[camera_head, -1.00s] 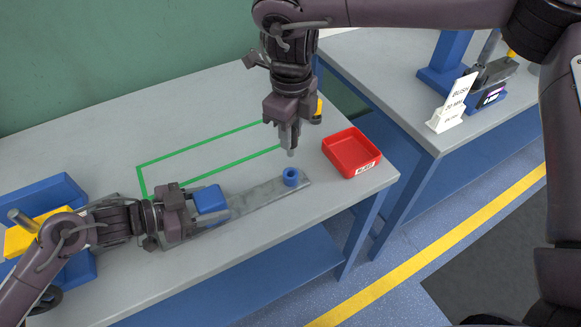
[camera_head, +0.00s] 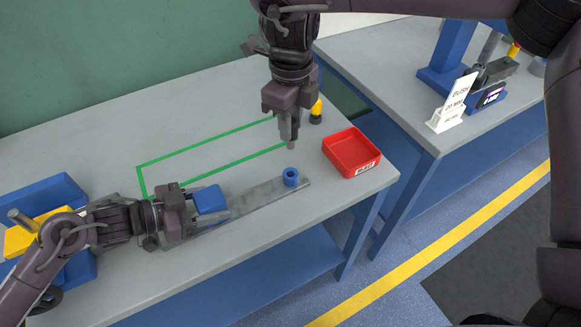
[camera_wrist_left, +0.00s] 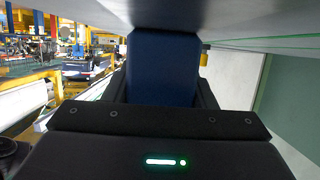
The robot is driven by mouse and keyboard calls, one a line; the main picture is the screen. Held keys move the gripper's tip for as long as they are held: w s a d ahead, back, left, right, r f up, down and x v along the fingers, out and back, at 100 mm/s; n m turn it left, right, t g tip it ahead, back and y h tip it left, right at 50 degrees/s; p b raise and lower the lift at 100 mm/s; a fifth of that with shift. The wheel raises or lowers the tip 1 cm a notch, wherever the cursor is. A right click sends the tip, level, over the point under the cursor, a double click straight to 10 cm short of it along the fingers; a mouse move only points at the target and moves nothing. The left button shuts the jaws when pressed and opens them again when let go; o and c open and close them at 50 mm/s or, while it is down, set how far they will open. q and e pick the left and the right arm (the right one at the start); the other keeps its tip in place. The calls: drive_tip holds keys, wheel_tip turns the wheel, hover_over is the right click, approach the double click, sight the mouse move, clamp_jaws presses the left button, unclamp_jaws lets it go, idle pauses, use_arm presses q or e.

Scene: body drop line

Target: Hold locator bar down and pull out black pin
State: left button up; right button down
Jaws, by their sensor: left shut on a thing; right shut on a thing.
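The grey locator bar (camera_head: 262,196) lies along the bench, with a blue block (camera_head: 211,200) at its left part and a blue bushing (camera_head: 291,177) at its right end. The bushing stands upright with its dark hole showing. My left gripper (camera_head: 190,208) is shut on the blue block, which also fills the space between the fingers in the left wrist view (camera_wrist_left: 163,68). My right gripper (camera_head: 290,134) points down above the bushing, apart from it. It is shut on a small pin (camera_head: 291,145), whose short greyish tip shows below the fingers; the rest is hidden.
A red tray (camera_head: 351,153) stands right of the bushing near the bench edge. A green outline (camera_head: 205,159) marks bare bench. A blue-and-yellow fixture (camera_head: 45,225) is at far left. A second bench (camera_head: 385,75) is at right.

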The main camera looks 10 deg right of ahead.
use_arm(q)
drive_tip(key=shift+s+f, duration=0.2)
drive_tip(key=shift+f, duration=0.25)
drive_tip(key=o, duration=1.3)
drive_tip(key=shift+r, duration=0.1)
drive_tip(key=shift+w+r, duration=0.1)
drive_tip(key=shift+w, duration=0.05)
drive_tip(key=v, duration=1)
drive_tip(key=shift+a+r, duration=0.1)
drive_tip(key=shift+a, duration=0.25)
drive_tip(key=shift+s+a+r, duration=0.25)
drive_tip(key=shift+a+r, duration=0.05)
drive_tip(key=shift+a, duration=0.25)
drive_tip(key=shift+r, duration=0.15)
